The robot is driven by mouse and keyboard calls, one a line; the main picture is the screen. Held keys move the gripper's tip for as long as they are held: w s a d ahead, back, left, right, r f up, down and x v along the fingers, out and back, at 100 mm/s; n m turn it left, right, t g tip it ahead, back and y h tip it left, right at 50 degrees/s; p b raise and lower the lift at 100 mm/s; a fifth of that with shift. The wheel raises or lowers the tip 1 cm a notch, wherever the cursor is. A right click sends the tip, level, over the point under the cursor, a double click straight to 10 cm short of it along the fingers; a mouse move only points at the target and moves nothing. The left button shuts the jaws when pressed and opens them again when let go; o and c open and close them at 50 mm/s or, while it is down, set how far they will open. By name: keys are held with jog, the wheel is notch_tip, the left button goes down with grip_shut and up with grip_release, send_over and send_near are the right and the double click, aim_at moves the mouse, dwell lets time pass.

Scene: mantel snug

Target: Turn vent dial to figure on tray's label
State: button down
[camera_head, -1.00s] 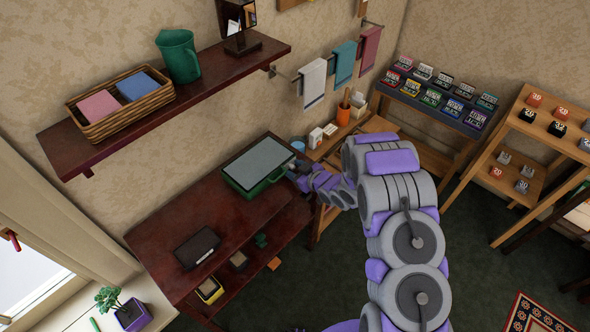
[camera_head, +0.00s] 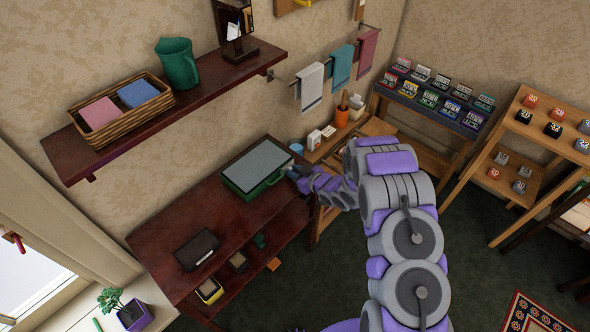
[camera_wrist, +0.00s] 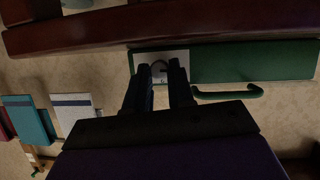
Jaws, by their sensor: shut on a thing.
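A green tray or case (camera_head: 268,187) with a pale grey top lies on the dark red cabinet (camera_head: 195,208). In the wrist view, upside down, its green side (camera_wrist: 255,62) carries a green handle (camera_wrist: 228,93) and, beside that, a white plate (camera_wrist: 176,57). My gripper (camera_head: 294,173) is at the tray's right end. In the wrist view my gripper (camera_wrist: 163,70) has a finger on either side of a small grey curved piece (camera_wrist: 158,65) in front of the white plate, and is shut on it. I cannot tell whether this is the dial, and no figure is readable.
A shelf (camera_head: 70,148) with a basket (camera_head: 125,118) and a green jug (camera_head: 178,64) hangs above the cabinet. Towels (camera_head: 342,62) hang on the wall. A dark box (camera_head: 197,250) lies on the cabinet's near left. Racks of small numbered blocks (camera_head: 553,129) stand at right. Dark floor is open at centre.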

jog(key=m+p, duration=0.1)
jog(key=p, duration=0.3)
jog(key=shift+w+r+g, duration=0.15)
jog(key=shift+r+g, duration=0.15)
jog(key=shift+r, duration=0.1)
jog(key=p, duration=0.1)
jog(key=m+g+y+p, duration=0.1)
jog(key=shift+w+d+f+m+p, duration=0.1)
jog(key=shift+w+m+p, duration=0.05)
jog(key=shift+m+p, duration=0.2)
jog(key=shift+w+d+f+m+g+y, duration=0.1)
jog(key=shift+f+m+g+y, duration=0.25)
jog(key=shift+m, duration=0.4)
jog(key=shift+w+r+m+g+y+b, duration=0.1)
jog(key=shift+m+g+y+b, duration=0.15)
jog(key=shift+m+y+b, duration=0.25)
jog(key=shift+d, duration=0.1)
jog(key=c, duration=1)
grip_release()
jog(key=shift+c, duration=0.2)
jog(key=shift+o, duration=0.3)
